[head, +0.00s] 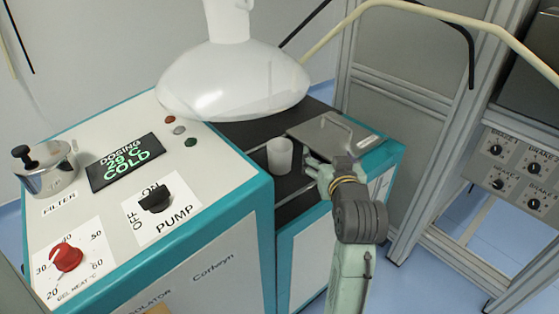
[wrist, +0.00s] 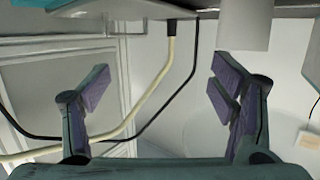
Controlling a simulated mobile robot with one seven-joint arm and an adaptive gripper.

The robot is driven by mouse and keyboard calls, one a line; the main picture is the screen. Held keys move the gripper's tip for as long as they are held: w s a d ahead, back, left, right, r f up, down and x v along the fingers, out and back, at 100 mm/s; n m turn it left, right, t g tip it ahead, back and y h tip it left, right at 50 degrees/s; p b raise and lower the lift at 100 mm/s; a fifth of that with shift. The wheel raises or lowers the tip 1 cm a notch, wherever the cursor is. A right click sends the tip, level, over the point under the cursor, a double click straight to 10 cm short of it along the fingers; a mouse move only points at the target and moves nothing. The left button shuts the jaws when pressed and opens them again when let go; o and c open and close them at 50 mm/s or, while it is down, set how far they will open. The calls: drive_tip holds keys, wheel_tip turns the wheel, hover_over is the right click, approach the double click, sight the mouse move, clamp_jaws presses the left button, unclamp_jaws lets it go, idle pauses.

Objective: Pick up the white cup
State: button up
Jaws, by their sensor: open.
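The white cup (head: 280,156) stands upright on the dark recessed surface of the machine, below the large white dome. My gripper (head: 316,170) is just to its right in the head view, with a small gap between them. In the wrist view, which looks upside down, a pale cylinder that appears to be the cup (wrist: 244,24) shows at the upper right, beyond the right finger. My gripper (wrist: 162,78) is open there, with nothing between its purple-padded fingers.
The white dome (head: 232,85) overhangs the recess. A grey metal plate (head: 325,132) with a handle lies behind my gripper. The teal-edged control console (head: 105,205) rises at the left. A cream hose (head: 440,12) and a black cable arch at upper right.

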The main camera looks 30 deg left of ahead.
sight(283, 155)
drive_tip(key=s+a+n+g, duration=0.1)
drive_tip(key=s+a, duration=0.1)
drive_tip(key=s+a+n+g+y, duration=0.1)
drive_tip(key=a, duration=0.1)
drive_tip(key=s+a+f+y, duration=0.1)
drive_tip(key=s+a, duration=0.1)
drive_tip(key=shift+s+a+f+n+g, duration=0.1)
drive_tip(key=shift+s+a+n+g, duration=0.2)
drive_tip(key=shift+s+n+g, duration=0.1)
drive_tip(key=x, duration=0.4)
drive_tip(key=shift+w+a+p, duration=0.2)
drive_tip(key=shift+a+p, duration=0.15)
drive_tip(key=shift+p, duration=0.05)
drive_tip(key=shift+p+x, duration=0.85)
drive_tip(key=shift+x, duration=2.05)
drive_tip(key=shift+c, duration=0.5)
drive_tip(key=c, duration=1.1)
